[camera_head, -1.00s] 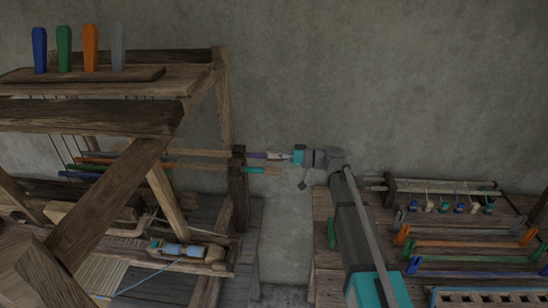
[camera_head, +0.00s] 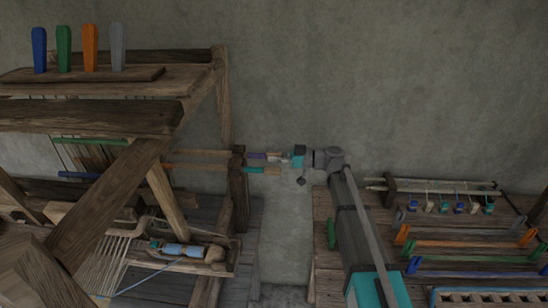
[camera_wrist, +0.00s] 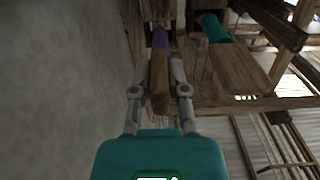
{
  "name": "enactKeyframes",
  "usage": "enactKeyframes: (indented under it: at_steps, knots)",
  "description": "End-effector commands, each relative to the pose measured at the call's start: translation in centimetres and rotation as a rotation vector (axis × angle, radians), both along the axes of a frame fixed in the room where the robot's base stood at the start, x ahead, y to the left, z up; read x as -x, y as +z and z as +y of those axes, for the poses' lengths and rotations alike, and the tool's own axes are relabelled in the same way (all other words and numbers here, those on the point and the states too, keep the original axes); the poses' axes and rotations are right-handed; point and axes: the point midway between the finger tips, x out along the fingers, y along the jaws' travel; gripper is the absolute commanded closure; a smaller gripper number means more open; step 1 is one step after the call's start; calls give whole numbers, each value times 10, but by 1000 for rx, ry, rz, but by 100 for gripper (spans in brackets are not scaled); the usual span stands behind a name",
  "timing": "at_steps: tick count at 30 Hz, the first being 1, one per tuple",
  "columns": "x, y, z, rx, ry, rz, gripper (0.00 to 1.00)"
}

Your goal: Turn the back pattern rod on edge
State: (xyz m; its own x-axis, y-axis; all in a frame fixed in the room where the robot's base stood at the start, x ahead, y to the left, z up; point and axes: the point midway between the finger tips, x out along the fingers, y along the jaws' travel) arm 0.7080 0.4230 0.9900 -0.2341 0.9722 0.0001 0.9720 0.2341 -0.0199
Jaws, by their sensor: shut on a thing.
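The back pattern rod, with a purple band (camera_head: 256,156), sticks out through the post at the loom's right side. My gripper (camera_head: 284,157) is shut on its bare wooden end. In the wrist view the rod's wooden end (camera_wrist: 160,92) lies between the two fingers, with the purple band beyond it. The second rod, with a teal band (camera_head: 254,170), sticks out just in front of the first. It also shows in the wrist view (camera_wrist: 213,28), to the right and free of the fingers. The far parts of both rods are partly hidden by the loom frame.
The loom post (camera_head: 238,190) stands close left of my gripper. The grey wall (camera_head: 290,90) is behind. A bench (camera_head: 325,255) with coloured bars and a small rack (camera_head: 440,190) stands at the right. A shuttle (camera_head: 182,249) with blue thread lies on the loom.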

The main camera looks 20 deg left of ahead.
Motion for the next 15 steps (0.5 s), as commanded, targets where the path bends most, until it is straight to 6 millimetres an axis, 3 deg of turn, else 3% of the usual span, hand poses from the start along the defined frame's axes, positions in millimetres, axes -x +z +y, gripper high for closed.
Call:
enactKeyframes:
  at_steps: [15]
  knots:
    - [2,0,0,-8,3,-36,100]
